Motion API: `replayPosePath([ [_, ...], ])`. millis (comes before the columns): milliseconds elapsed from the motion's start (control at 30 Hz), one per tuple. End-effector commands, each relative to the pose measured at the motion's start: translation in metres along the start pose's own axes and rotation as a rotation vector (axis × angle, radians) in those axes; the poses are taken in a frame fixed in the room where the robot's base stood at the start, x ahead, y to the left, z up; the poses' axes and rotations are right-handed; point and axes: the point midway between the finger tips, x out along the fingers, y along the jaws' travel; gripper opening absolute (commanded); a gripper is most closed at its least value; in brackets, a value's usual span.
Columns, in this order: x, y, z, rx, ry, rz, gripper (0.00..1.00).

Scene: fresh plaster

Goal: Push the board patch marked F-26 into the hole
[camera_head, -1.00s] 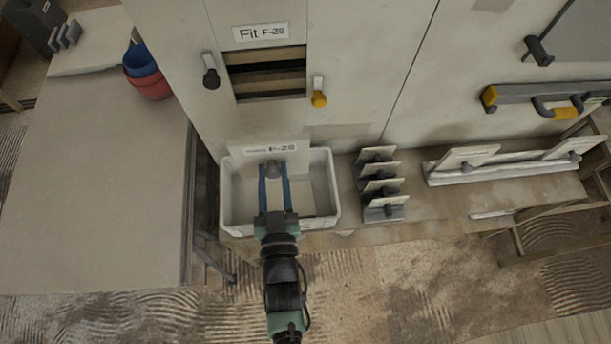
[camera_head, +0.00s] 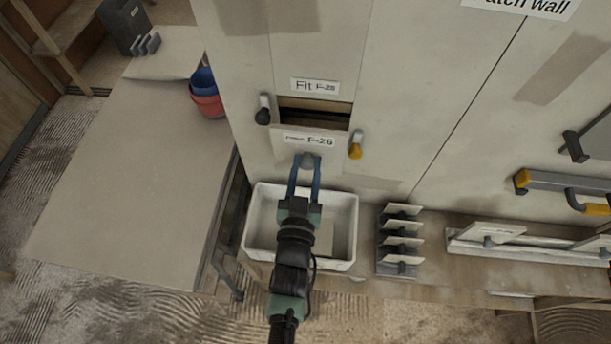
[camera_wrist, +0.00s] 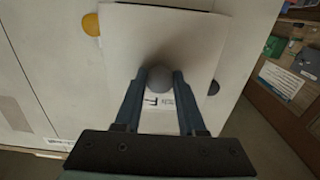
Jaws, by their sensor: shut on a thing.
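The board patch marked F-26 (camera_head: 290,147) is a pale square panel with a printed label and a round grey knob. My gripper (camera_head: 306,163) is shut on that knob and holds the patch upright in front of the wall. The hole (camera_head: 312,112) is a dark rectangular opening under a "Fit" label, and the patch covers its lower part. In the wrist view the patch (camera_wrist: 135,35) fills the middle, with the knob (camera_wrist: 159,79) between my gripper's blue fingers (camera_wrist: 157,90). Whether the patch touches the wall is unclear.
A black-knobbed catch (camera_head: 263,112) and a yellow-knobbed catch (camera_head: 355,147) flank the hole. A white bin (camera_head: 349,228) stands below. A rack of small boards (camera_head: 402,240) is right of it. Red and blue buckets (camera_head: 207,98) stand on the left table (camera_head: 140,180).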

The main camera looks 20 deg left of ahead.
Motion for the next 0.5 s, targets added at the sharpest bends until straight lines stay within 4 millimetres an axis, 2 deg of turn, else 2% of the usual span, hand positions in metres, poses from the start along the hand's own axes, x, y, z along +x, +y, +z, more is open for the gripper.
replayPosePath([
  [500, 0.043, 0.000, -0.001, 0.000, 0.003, 0.000, 0.00],
])
